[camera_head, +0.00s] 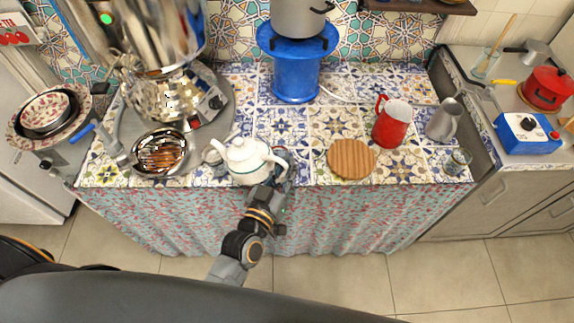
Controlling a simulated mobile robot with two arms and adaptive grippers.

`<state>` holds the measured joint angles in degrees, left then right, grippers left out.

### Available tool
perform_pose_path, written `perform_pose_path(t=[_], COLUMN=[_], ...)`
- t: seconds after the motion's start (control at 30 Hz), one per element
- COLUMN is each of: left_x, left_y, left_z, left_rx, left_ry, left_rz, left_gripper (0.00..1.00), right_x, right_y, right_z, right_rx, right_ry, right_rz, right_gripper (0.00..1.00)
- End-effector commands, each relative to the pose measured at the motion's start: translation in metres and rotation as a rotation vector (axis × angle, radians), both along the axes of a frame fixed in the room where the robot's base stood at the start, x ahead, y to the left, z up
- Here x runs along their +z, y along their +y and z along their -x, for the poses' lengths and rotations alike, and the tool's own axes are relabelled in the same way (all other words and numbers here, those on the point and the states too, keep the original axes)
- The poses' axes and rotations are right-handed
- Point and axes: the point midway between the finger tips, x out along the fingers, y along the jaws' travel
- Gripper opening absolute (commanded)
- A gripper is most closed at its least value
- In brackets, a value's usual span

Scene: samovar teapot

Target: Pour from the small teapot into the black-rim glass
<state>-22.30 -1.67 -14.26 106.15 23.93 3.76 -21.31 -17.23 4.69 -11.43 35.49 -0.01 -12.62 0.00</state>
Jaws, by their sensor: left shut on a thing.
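The small white teapot (249,163) is at the front of the tiled counter, left of the middle, with its spout pointing left. My left gripper (281,167) is shut on its handle at the right side, partly hidden by the teapot and its own wrist. I cannot tell whether the teapot is tilted or touching the counter. A small glass (211,157) stands just left of the teapot, under the spout side; its rim looks dark but is too small to be sure. Another clear glass (458,161) stands at the counter's right front corner. My right gripper does not show.
A round wooden board (351,159), red mug (392,124) and metal pitcher (444,120) stand right. Bare tiles lie between the teapot and the board.

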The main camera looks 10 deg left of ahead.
Motion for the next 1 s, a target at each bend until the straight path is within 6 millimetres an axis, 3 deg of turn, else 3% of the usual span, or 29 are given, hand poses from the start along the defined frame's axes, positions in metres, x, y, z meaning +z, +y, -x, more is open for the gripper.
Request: perform_pose_path(t=[1.0], left_x=[0.022], left_y=[0.003], left_z=[-0.001], left_rx=[0.001], left_ry=[0.016], left_rz=[0.080], left_gripper=[0.00], right_x=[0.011], right_y=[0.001], right_z=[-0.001], right_rx=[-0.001], right_ry=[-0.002], right_rz=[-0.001], right_gripper=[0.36])
